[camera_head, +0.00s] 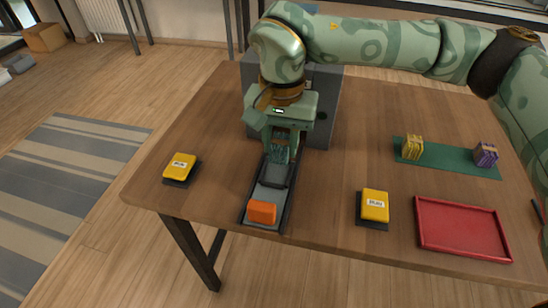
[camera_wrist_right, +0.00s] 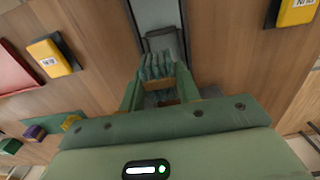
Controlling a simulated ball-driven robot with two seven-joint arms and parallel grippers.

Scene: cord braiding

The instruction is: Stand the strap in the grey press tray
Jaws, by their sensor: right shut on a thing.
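My right gripper (camera_head: 282,140) points down and is shut on a teal braided strap (camera_head: 279,154). In the right wrist view the strap (camera_wrist_right: 156,66) shows upright ridges between the fingers (camera_wrist_right: 157,88). The dark grey press tray (camera_head: 273,174) sits on a rail in front of the grey press (camera_head: 322,112). The strap is over the tray's back part; I cannot tell whether it touches the tray floor. The tray (camera_wrist_right: 162,40) also shows just beyond the strap in the wrist view. My left gripper is not in view.
An orange block (camera_head: 261,212) is at the rail's front end. Yellow buttons stand at left (camera_head: 180,166) and right (camera_head: 375,205). A green mat (camera_head: 457,168) bears a yellow strap (camera_head: 413,147) and a purple strap (camera_head: 486,155). A red tray (camera_head: 463,230) lies at the front right.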

